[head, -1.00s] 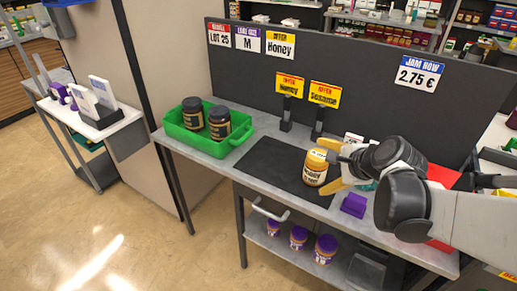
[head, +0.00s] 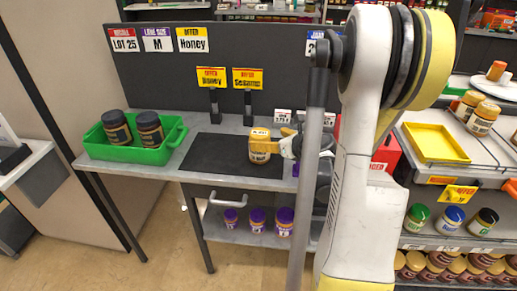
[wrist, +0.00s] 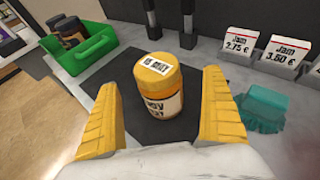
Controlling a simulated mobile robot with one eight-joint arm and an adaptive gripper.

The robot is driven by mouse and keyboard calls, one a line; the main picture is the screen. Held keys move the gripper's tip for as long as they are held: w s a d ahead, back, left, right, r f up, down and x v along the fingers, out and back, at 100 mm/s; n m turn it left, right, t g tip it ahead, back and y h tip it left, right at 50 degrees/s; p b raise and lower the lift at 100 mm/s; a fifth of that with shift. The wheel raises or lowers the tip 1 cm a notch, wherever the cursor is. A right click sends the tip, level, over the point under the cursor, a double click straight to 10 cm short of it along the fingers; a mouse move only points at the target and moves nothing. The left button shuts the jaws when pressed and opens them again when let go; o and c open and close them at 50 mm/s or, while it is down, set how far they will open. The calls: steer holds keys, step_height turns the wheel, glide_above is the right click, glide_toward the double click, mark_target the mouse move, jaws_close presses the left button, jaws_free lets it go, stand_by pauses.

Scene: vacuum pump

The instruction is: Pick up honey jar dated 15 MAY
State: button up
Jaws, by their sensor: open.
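A honey jar (head: 261,151) with a yellow lid stands upright on the dark mat. In the wrist view the jar (wrist: 158,97) has a white lid label that appears to read 15 MAY. My gripper (wrist: 160,80) is open, with one yellow finger on each side of the jar and gaps showing on both sides. In the head view my gripper (head: 284,143) reaches the jar from the right. My own arm hides part of the counter right of the gripper.
A green crate (head: 171,148) with two dark jars stands left of the dark mat (head: 207,152). Sign stands (head: 214,101) rise behind. Purple-lidded jars (head: 257,215) stand on the lower shelf.

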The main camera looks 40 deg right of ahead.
mark_target(260, 136)
steer(key=b+x, duration=0.1)
steer(key=x, duration=0.1)
steer(key=b+x, duration=0.1)
steer(key=x, duration=0.2)
steer(key=shift+w+a, duration=0.15)
steer(key=shift+a, duration=0.05)
steer(key=shift+r, duration=0.1)
steer(key=shift+c, duration=0.3)
steer(key=c, duration=1.5)
steer(key=shift+o, duration=0.2)
